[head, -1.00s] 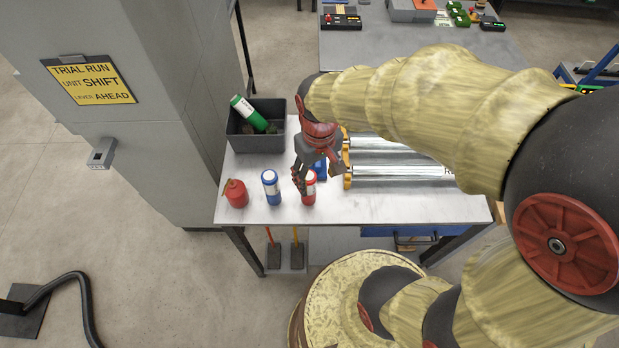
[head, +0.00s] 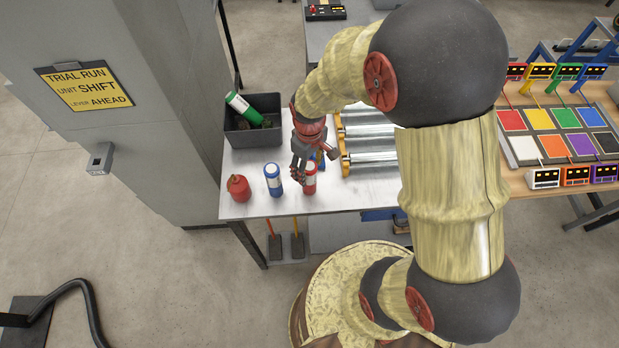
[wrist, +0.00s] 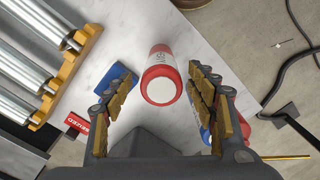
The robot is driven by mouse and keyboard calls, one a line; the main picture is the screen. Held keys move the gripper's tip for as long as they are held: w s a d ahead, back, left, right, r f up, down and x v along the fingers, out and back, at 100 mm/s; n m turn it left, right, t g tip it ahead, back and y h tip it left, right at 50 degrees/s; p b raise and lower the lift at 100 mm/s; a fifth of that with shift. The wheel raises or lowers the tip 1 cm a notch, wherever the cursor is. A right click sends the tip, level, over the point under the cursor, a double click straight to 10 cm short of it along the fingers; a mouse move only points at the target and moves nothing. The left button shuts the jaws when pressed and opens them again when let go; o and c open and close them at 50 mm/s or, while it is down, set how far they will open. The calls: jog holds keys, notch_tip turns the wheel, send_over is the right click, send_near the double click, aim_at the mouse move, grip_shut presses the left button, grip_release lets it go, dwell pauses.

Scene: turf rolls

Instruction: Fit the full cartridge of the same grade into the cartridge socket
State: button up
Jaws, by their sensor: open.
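A red cartridge with a white label band (head: 310,180) stands upright near the table's front edge. In the wrist view the red cartridge (wrist: 160,75) shows its pale round end, between and just beyond my fingertips. My gripper (head: 313,165) is open and empty, close behind and above it; the wrist view shows a finger on either side (wrist: 160,88). A blue cartridge (head: 273,181) stands upright to its left. A green cartridge (head: 243,106) leans in the dark bin. A blue block (wrist: 117,82) lies beside the red cartridge, partly hidden by a finger. I cannot make out the socket.
A red canister (head: 239,188) stands at the table's left front corner. The dark bin (head: 250,137) is at the back left. Metal rollers in a yellow frame (head: 368,158) are to the right of my gripper. A grey cabinet (head: 170,120) borders the left side.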

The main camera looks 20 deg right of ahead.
notch_tip(320, 180, down, 4)
jog(key=shift+s+r, duration=0.1)
jog(key=shift+r, duration=0.1)
jog(key=shift+c, duration=1)
grip_shut()
